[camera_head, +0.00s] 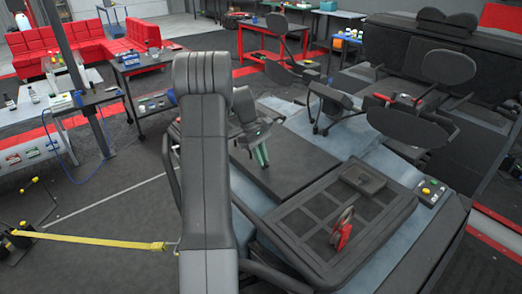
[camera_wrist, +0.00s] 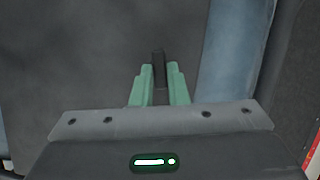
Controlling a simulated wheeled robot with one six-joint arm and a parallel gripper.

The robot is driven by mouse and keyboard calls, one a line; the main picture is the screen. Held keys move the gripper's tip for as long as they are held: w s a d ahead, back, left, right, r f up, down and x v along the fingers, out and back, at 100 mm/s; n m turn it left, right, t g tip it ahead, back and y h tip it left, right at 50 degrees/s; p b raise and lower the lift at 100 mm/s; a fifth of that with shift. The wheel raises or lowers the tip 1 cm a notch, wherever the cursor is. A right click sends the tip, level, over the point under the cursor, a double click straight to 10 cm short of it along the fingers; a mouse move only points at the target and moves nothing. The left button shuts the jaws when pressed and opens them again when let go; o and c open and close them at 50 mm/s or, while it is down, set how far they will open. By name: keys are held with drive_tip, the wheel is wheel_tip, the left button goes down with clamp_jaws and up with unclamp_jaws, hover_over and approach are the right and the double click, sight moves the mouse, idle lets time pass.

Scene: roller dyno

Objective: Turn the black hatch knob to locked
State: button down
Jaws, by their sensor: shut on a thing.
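My gripper (camera_head: 261,157) has green fingers and points down at a dark grey flat panel (camera_head: 290,172), which looks like the hatch. In the wrist view my gripper (camera_wrist: 158,82) is shut on a narrow black piece, the black hatch knob (camera_wrist: 158,58), which stands out between the green fingertips. The fingers hide most of the knob, and I cannot read its turned position. In the head view the knob is too small and covered to make out. No lock marking can be read.
A black gridded tray (camera_head: 290,218) with a red clamp (camera_head: 342,232) lies in front of the panel. A control box with a yellow button (camera_head: 428,192) is at the right. A yellow strap (camera_head: 95,241) stretches across the left floor.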

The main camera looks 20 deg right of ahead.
drive_tip(key=shift+d+m+y+p, duration=0.15)
drive_tip(key=shift+m+y+p, duration=0.3)
drive_tip(key=shift+m, duration=0.65)
drive_tip(key=c, duration=1.4)
unclamp_jaws()
drive_tip(key=shift+c, duration=0.2)
drive_tip(key=shift+w+r, duration=0.1)
drive_tip(key=b+v, duration=0.1)
drive_tip(key=v, duration=1.2)
drive_tip(key=shift+w+r+b, duration=0.3)
